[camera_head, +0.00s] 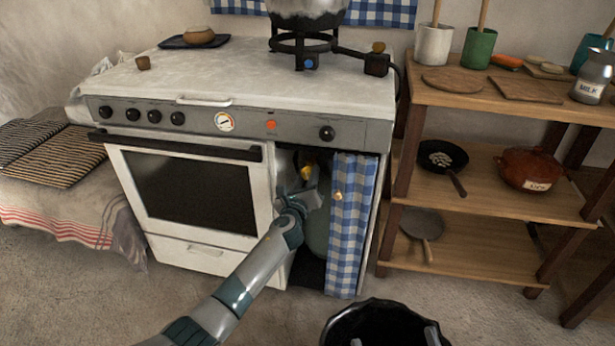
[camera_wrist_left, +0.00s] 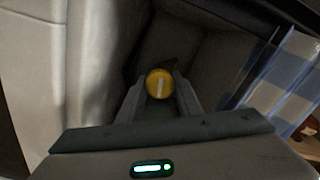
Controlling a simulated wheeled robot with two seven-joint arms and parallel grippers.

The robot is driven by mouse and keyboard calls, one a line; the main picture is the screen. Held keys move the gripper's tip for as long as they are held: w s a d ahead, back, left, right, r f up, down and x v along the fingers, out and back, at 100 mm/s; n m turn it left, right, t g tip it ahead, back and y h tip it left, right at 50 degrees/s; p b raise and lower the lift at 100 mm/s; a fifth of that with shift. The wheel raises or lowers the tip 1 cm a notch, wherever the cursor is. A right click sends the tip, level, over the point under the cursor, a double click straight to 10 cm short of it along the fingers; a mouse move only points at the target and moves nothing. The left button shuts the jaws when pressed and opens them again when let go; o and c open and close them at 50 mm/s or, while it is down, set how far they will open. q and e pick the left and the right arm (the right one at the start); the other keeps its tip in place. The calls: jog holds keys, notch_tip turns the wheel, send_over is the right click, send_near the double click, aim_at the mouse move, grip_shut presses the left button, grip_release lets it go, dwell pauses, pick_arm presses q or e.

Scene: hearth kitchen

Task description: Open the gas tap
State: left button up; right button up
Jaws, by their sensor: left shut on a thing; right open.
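The gas tap is a yellow round knob (camera_head: 307,171) inside the open cupboard at the right of the stove. In the left wrist view the knob (camera_wrist_left: 160,84) faces me, with a pale line on it standing nearly upright. My left gripper (camera_head: 308,184) reaches into the cupboard. Its two fingers (camera_wrist_left: 160,92) are closed on the knob's sides. A grey-green gas bottle (camera_head: 317,235) stands below, partly hidden by my arm and the curtain. My right gripper (camera_head: 394,340) shows only as two grey fingertips, set apart, at the bottom edge of the head view.
A blue checked curtain (camera_head: 346,240) hangs close to the right of my left gripper, and the white stove (camera_head: 257,194) borders it on the left. A black round container (camera_head: 372,312) is on the floor in front. Wooden shelves (camera_head: 480,248) with pans stand to the right.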

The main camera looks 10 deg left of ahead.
pick_arm(q)
jog(key=n, duration=0.4)
jog(key=shift+b, duration=0.35)
jog(key=n, duration=0.8)
jog(key=shift+n, duration=1.7)
pick_arm(e)
jog(key=shift+s+r+t+y, duration=0.2)
jog(key=shift+s+r+t, duration=0.35)
jog(key=shift+r, duration=0.3)
jog(key=shift+s+r+t+y, duration=0.2)
jog(key=shift+s+r+t, duration=0.3)
jog(key=shift+r, duration=0.3)
jog(key=shift+w, duration=0.15)
pick_arm(q)
jog(key=o, duration=1)
jog(key=shift+o, duration=0.2)
